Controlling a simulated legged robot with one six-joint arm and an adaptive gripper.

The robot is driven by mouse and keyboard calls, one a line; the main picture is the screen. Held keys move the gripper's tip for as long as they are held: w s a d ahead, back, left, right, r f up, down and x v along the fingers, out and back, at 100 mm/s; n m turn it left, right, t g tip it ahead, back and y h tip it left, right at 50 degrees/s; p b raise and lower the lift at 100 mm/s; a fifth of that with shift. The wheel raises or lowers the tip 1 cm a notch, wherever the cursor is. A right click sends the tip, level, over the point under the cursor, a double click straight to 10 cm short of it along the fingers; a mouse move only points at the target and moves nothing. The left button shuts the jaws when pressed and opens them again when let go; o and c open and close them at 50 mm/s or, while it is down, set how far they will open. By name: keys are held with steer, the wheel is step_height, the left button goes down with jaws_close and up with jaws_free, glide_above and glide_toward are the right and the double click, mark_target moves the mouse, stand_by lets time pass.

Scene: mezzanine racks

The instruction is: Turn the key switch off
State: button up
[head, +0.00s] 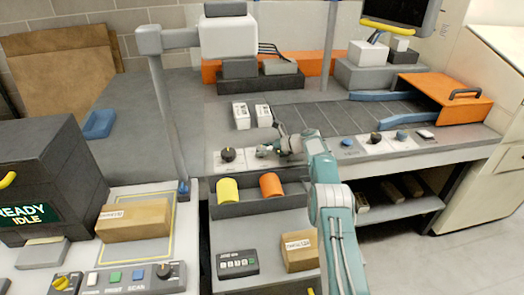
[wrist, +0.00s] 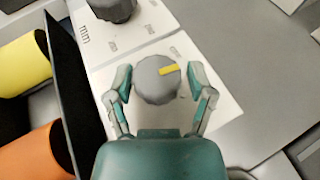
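A round grey switch knob (wrist: 154,80) with a yellow pointer bar is on a pale panel in the wrist view. Its bar points right, tilted slightly up. No separate key shows, so I cannot be sure that it is the key switch. My gripper (wrist: 158,82) is open, with one finger on each side of the knob and small gaps between. Markings around the knob are too blurred to read.
A black knob (head: 227,154) is left of my gripper on the same strip. Yellow (head: 227,190) and orange (head: 271,185) rolls sit in a dark bin (head: 258,207) below. White boxes (head: 241,115) stand behind. Another black knob (head: 375,138) and blue button (head: 346,143) are further right.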

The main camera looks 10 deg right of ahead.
steer(key=shift+r, duration=0.1)
stand_by(0.3)
steer(key=shift+s+d+r, duration=0.1)
steer(key=shift+d+r, duration=0.05)
steer(key=shift+d, duration=0.15)
steer(key=v, duration=1.1)
steer(key=shift+d, duration=0.2)
